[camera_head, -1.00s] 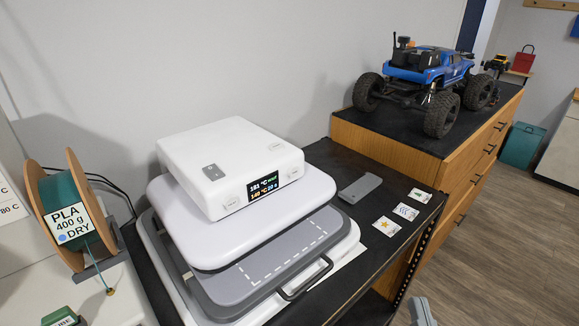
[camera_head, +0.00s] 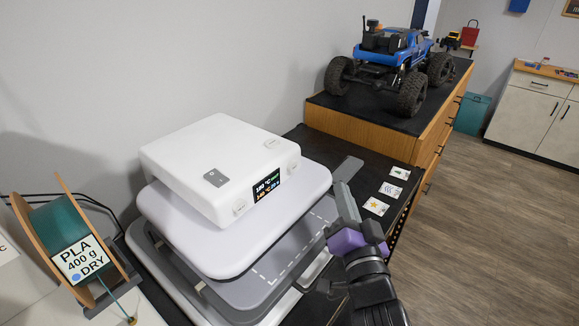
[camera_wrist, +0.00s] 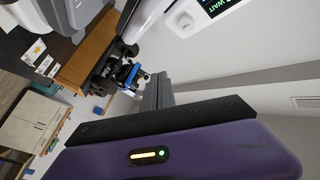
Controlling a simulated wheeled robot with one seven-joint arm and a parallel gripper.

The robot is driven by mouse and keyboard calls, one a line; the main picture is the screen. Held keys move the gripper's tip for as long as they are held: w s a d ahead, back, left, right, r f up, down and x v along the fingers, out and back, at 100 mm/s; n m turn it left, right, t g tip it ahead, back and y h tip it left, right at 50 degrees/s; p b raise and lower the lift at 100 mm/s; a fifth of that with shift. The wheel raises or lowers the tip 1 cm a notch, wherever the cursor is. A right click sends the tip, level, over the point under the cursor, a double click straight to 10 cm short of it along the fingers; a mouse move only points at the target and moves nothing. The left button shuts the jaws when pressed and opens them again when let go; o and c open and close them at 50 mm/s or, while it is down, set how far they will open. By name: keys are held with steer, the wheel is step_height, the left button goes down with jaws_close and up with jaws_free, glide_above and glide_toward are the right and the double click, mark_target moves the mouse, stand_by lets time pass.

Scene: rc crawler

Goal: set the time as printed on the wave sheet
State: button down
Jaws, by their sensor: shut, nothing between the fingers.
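The white press (camera_head: 218,160) stands on the black bench. Its dark display (camera_head: 267,184) shows small lines of white, green and orange figures, too small to read surely. One round-cornered button (camera_head: 239,208) is left of the display, and another (camera_head: 294,165) is right of it. The wave sheet (camera_head: 391,190) lies between two other small sheets on the bench's right side; its printed time is too small to read. My gripper (camera_head: 343,190) is shut and empty, in front of and right of the press, apart from its buttons. In the wrist view my gripper (camera_wrist: 156,82) points toward the background, with part of the display (camera_wrist: 215,5) above.
A star sheet (camera_head: 376,206) and a tree-like sheet (camera_head: 397,171) flank the wave sheet. A grey flat bar (camera_head: 347,169) lies behind my gripper. A filament spool (camera_head: 62,235) stands at left. A blue crawler truck (camera_head: 392,62) sits on the wooden cabinet behind.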

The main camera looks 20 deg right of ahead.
steer(key=shift+w, duration=0.1)
steer(key=shift+w+a+b, duration=0.75)
steer(key=shift+w+a, duration=0.1)
steer(key=shift+w, duration=0.3)
steer(key=shift+w+a+b, duration=0.8)
steer(key=shift+w+a, duration=0.05)
steer(key=shift+w, duration=0.3)
steer(key=shift+w+a+b, duration=0.75)
steer(key=shift+w+a, duration=0.1)
steer(key=shift+w, duration=0.3)
steer(key=shift+w+a+b, duration=0.5)
steer(key=shift+w+b, duration=0.2)
steer(key=shift+b, duration=0.2)
stand_by(0.3)
steer(key=shift+s, duration=0.1)
steer(key=shift+s+d, duration=0.5)
steer(key=shift+s, duration=0.1)
steer(key=shift+s, duration=0.1)
steer(key=shift+s+d+p, duration=0.4)
steer(key=shift+s+d, duration=0.35)
steer(key=shift+s, duration=0.25)
steer(key=shift+s+d+p, duration=0.4)
steer(key=shift+s+d, duration=0.35)
steer(key=shift+s, duration=0.2)
